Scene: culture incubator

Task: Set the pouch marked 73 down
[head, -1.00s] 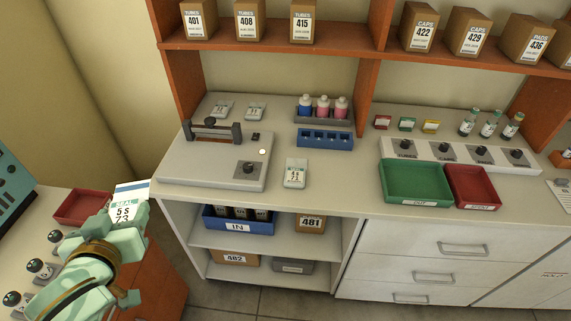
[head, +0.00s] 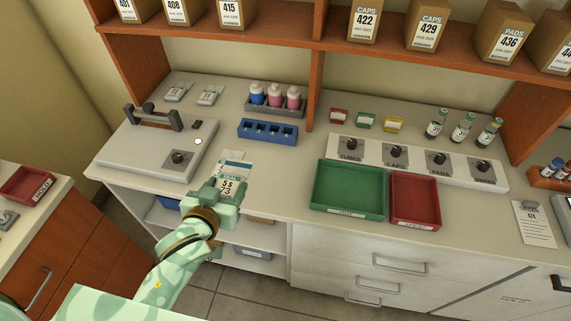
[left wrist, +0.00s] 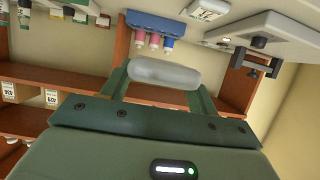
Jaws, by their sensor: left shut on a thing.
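My left gripper (head: 222,193) is shut on the pouch marked 73 (head: 229,184). It holds the pouch upright-looking, label toward the head camera, in front of the counter (head: 275,190) near its front edge. In the left wrist view the pouch (left wrist: 165,73) shows as a pale, rounded shape between the two fingers. Another pale pouch (left wrist: 207,9) lies on the counter there, between the blue rack and the sealer. In the head view the held pouch mostly hides it. Whether the held pouch touches the counter cannot be told. My right gripper is not in view.
The grey sealer (head: 128,153) stands left on the counter, with two pouches (head: 209,95) behind it. A blue rack (head: 267,131) stands behind the held pouch. A green tray (head: 348,190) and a red tray (head: 415,200) are to the right. Counter between rack and green tray is clear.

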